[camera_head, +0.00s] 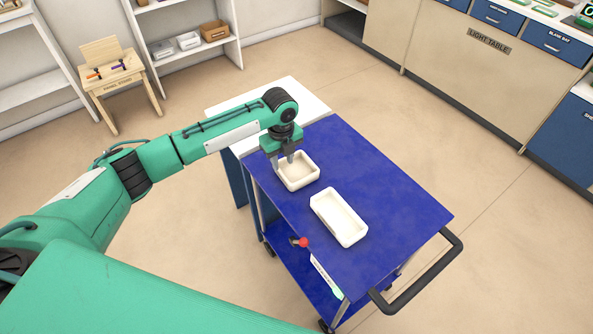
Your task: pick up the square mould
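The square mould (302,184) is a cream, open-topped tray with rounded corners. It sits on the blue top of the cart, near its far left edge. My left gripper (283,163) points down at the mould's left side. Its two fingers show apart, one by the outer left wall and one towards the far wall. Whether they touch the mould is too small to tell. The gripper hides part of the mould's far left corner. My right gripper is not in view.
A longer rectangular cream mould (339,217) lies nearer on the blue cart (385,195). The cart top's right part is clear.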

